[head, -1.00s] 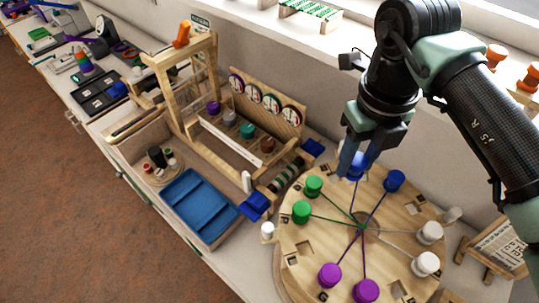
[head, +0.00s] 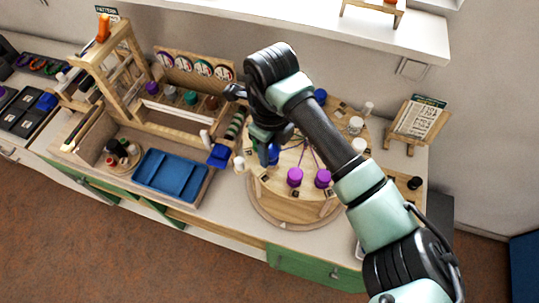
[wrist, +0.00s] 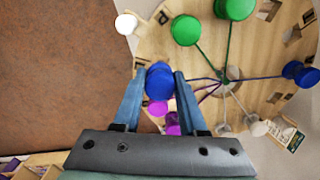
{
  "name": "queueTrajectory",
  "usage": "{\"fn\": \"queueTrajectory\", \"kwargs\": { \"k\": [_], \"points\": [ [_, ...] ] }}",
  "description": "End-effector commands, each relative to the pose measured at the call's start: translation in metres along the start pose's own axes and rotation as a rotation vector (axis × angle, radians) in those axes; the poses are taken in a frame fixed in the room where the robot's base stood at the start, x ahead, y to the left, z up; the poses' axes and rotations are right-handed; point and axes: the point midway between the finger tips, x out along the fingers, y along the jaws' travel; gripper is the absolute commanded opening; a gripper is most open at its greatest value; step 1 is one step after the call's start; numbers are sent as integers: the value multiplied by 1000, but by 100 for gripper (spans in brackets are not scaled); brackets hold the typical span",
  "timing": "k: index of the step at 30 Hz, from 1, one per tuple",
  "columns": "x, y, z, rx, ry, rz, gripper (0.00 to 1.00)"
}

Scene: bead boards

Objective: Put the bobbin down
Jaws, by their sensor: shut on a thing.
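My gripper (head: 268,153) is shut on a blue bobbin (wrist: 160,80), which sits between the two fingertips in the wrist view. It is over the left front part of the round wooden board (head: 285,213). I cannot tell whether the bobbin touches the board. A second blue bobbin (head: 320,96) stands at the back of the board and also shows in the wrist view (wrist: 300,74). Two purple bobbins (head: 294,177) stand to the right of my gripper. Two green bobbins (wrist: 186,30) show in the wrist view. Threads meet at the board's centre.
A white peg (head: 239,163) stands at the board's left edge. A blue tray (head: 172,175) and a wooden frame (head: 125,50) are farther left. White bobbins (head: 355,125) stand on the right side of the board. A pattern stand (head: 415,120) is behind right.

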Motion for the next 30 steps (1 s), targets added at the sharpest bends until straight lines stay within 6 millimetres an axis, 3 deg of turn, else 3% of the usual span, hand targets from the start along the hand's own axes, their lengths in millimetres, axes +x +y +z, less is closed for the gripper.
{"fn": "queueTrajectory", "kwargs": {
  "k": [8, 18, 19, 21, 24, 30],
  "points": [
    [33, 1, 0, 0, 0, 3, 0],
    [38, 0, 0, -1, 0, 0, 0],
    [38, 1, 0, -1, 0, 0, 43],
    [38, 1, 0, -1, 0, 0, 56],
    [37, 1, 0, -1, 0, 0, 71],
    [37, 1, 0, -1, 0, 1, 71]
  ]
}}
